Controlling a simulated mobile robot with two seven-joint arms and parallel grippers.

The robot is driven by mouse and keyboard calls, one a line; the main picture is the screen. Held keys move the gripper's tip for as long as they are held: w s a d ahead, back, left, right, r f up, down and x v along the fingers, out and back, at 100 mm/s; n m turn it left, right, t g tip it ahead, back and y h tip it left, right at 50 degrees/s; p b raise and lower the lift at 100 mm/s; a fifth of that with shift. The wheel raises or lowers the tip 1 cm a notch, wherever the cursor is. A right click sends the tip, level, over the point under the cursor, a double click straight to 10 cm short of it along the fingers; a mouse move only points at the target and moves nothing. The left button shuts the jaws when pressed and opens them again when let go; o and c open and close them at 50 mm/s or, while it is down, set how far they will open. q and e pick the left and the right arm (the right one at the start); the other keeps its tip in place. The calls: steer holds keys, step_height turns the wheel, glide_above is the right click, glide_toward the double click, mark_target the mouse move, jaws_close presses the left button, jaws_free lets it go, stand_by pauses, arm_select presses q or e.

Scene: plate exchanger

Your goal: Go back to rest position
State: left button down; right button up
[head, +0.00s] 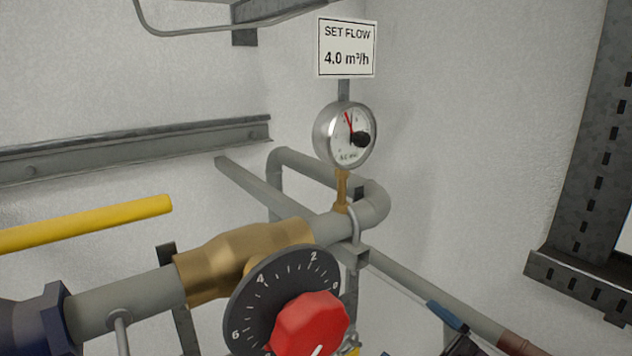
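Neither of my grippers can be made out in the head view. A red knob (311,323) with a white pointer mark sits on a dark numbered dial (248,300) at the bottom centre. No gripper shows on or beside the knob. The dial is joined to a brass valve body (225,262) in a grey pipe. A round gauge (345,136) with a red needle and a black knob on its face stands above the pipe. A sign (347,47) above it reads "SET FLOW 4.0 m³/h".
A yellow bar (90,223) juts in from the left. A dark blue fitting (33,325) is at the lower left. A small blue piece (446,315) and a black part lie along the lower right pipe. A slotted steel post (600,130) stands at the right.

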steer(key=s+d+f+m+t+h, duration=0.1)
steer(key=d+f+m+h, duration=0.4)
steer(key=f, duration=0.4)
steer(key=s+d+f+m+t+h, duration=0.1)
steer(key=d+f+m+h, duration=0.2)
steer(key=f+m+h, duration=0.5)
steer(key=s+d+f+m+g+h, duration=0.2)
steer(key=s+f, duration=0.3)
steer(key=f, duration=0.2)
steer(key=s+d+f+m+g+h, duration=0.2)
steer(key=s+f, duration=0.3)
steer(key=f, duration=0.3)
steer(key=shift+d+g, duration=0.65)
steer(key=shift+g, duration=0.05)
steer(key=shift+w, duration=0.1)
